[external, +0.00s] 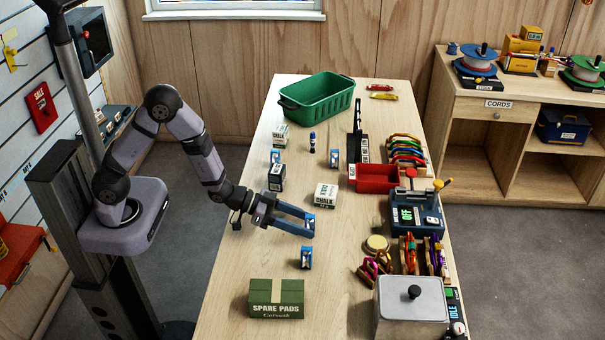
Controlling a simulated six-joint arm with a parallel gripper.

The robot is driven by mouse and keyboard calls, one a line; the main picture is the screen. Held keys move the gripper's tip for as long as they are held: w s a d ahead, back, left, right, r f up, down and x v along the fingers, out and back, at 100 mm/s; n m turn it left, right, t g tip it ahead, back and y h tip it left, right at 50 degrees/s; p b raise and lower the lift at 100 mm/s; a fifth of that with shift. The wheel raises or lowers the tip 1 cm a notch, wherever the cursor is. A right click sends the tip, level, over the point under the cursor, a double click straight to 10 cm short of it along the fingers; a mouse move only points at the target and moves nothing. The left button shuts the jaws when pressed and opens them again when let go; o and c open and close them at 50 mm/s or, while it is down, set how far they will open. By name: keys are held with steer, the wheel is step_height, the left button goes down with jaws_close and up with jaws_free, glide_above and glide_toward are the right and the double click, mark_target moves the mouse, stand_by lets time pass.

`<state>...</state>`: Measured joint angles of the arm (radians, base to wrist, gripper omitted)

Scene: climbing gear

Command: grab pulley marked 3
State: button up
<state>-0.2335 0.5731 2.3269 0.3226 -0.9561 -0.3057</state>
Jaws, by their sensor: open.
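Several small blue-and-white pieces that look like pulleys stand on the wooden table (235,255). One pulley (310,217) is at the tips of my gripper (309,226). Another pulley (306,258) stands nearer the front, apart from the fingers. A third pulley (335,158) stands farther back, and a similar blue piece (275,155) is at the back left. Their markings are too small to read, so I cannot tell which is number 3. My gripper is open, low over the table, its blue fingers pointing right. I cannot tell whether they touch the pulley.
A green bin (318,98) is at the back, a spare pads box (276,298) at the front. A red tray (377,180) and carabiner racks line the right side.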

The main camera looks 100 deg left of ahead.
steer(key=shift+w, duration=0.1)
steer(key=c, duration=1.2)
steer(key=shift+r, duration=0.1)
